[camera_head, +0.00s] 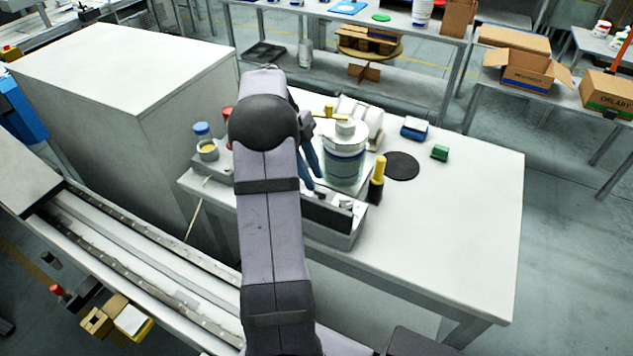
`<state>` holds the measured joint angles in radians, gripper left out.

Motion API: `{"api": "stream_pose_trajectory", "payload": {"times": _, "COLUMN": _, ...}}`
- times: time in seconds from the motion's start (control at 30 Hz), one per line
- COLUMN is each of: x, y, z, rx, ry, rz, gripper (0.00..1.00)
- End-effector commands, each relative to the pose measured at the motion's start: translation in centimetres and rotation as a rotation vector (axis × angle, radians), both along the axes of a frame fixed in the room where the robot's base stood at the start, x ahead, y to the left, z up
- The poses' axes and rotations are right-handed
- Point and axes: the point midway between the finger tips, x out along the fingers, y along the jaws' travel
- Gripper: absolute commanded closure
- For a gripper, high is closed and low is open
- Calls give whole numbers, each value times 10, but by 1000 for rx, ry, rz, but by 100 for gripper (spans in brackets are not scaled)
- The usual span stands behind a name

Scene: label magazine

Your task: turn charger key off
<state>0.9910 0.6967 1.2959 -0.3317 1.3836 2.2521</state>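My arm reaches up over the left part of a white table (450,220) and hides much of what lies behind it. Only a small dark part of my gripper (306,126) seems to show at the right of the wrist, and its fingers cannot be made out. A pale device (372,116) stands behind a white tub with a blue-green band (345,165). A small yellow part (328,112) shows left of the device; I cannot tell whether it is the charger key. No key position can be read.
A grey tool box (335,225) with blue-handled tools and a yellow-handled brush (378,175) stands at the table's front. A black disc (402,166), green block (440,153) and blue box (414,129) lie right. A blue-capped jar (205,143) stands left. The table's right side is clear.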

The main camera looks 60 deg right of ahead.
Motion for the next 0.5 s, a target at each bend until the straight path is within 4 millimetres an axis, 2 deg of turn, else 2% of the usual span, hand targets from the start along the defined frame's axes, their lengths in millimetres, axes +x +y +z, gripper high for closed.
{"api": "stream_pose_trajectory", "payload": {"times": 0.23, "x": -12, "y": 0, "z": -25, "rx": 2, "ry": 2, "rz": -1, "gripper": 74}}
{"api": "stream_pose_trajectory", "payload": {"times": 0.5, "x": -15, "y": 0, "z": -34, "rx": 0, "ry": 0, "rz": 0, "gripper": 74}}
